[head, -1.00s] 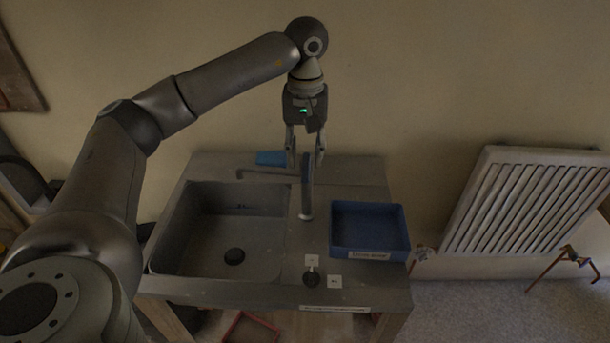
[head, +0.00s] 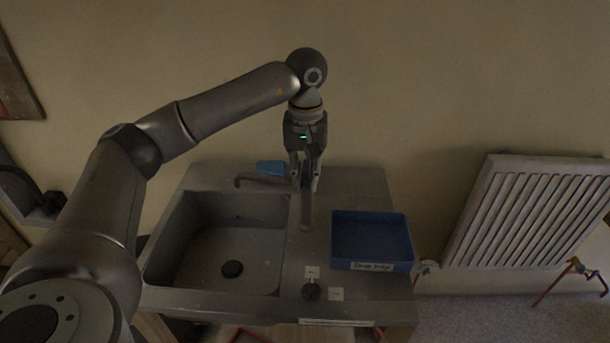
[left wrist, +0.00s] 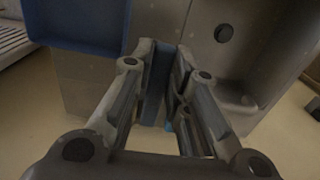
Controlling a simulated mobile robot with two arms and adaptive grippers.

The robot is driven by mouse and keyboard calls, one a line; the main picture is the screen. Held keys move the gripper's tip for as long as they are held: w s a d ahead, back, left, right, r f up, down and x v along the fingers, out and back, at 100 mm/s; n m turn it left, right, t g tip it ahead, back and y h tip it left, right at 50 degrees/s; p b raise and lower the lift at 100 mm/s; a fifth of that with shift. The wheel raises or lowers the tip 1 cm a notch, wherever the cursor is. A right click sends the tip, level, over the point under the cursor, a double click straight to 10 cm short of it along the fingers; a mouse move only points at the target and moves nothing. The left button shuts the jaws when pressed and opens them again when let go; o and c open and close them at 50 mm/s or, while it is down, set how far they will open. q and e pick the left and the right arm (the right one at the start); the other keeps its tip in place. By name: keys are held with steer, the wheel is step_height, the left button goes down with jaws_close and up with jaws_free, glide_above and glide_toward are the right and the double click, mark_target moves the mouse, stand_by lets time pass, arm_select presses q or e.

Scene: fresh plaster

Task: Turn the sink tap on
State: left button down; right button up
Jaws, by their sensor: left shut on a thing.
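The grey tap stands behind the sink (head: 212,262), its spout (head: 255,181) reaching left over the basin. A long bluish-grey lever (head: 307,212) on the tap points toward the front. My left gripper (head: 306,182) is above the tap, pointing down, with its fingers closed around the lever's rear part. In the left wrist view my gripper (left wrist: 162,80) has the bluish lever (left wrist: 157,85) between its two fingers. The fingers hide part of the tap body. My right gripper is not in view.
A blue tray (head: 371,240) with a label stands on the counter right of the tap. A blue object (head: 270,167) lies behind the spout. A radiator (head: 525,210) is at the right.

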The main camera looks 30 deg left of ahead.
arm_select(q)
steer(key=w+d+n, duration=0.1)
steer(key=n, duration=0.1)
steer(key=w+n+p, duration=0.1)
steer(key=n, duration=0.2)
steer(key=w+d+n, duration=0.1)
steer(key=n, duration=0.2)
steer(key=shift+w+d+r, duration=0.1)
steer(key=shift+w+d, duration=0.15)
steer(key=shift+d, duration=0.05)
steer(key=shift+w+a+n+p, duration=0.1)
steer(key=shift+w+n+p, duration=0.3)
steer(key=shift+w+n, duration=0.65)
steer(key=shift+w+d+n+p, duration=0.1)
steer(key=shift+w+n+p, duration=0.3)
steer(key=shift+n, duration=1.2)
steer(key=shift+w+a+n+p, duration=0.1)
steer(key=shift+w+n+p, duration=0.25)
steer(key=shift+w+n, duration=0.7)
steer(key=shift+s+n, duration=0.3)
